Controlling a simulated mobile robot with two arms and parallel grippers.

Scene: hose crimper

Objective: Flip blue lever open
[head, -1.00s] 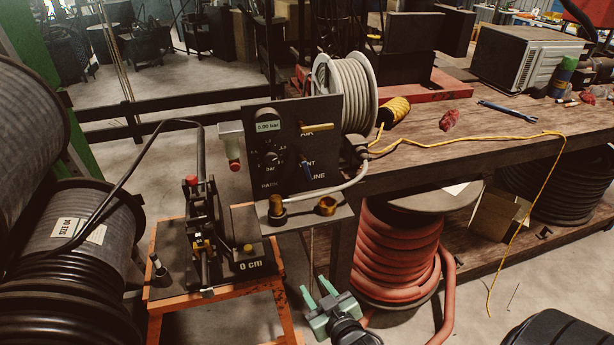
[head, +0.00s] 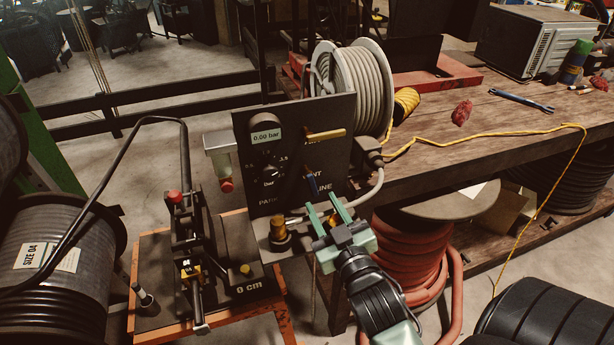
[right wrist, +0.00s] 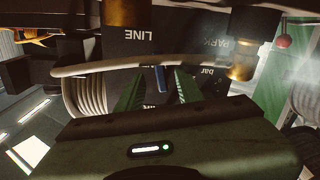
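The blue lever (head: 312,184) is a small handle on the lower part of the dark upright panel (head: 268,190), by the "VENT" and "LINE" lettering. It points down and slightly right. My right gripper (head: 326,209) is open and empty, its two green fingers spread just below and to the right of the lever. In the right wrist view the lever (right wrist: 160,78) shows between the spread fingers (right wrist: 158,90), ahead of them and apparently untouched. My left gripper is not in view.
A yellow lever (head: 325,134) sits higher on the panel. A brass fitting (head: 279,229) stands on the ledge below the panel. A grey hose (head: 372,190) curves close to the right gripper. The crimper (head: 190,255) is at left, the wooden bench (head: 470,125) at right.

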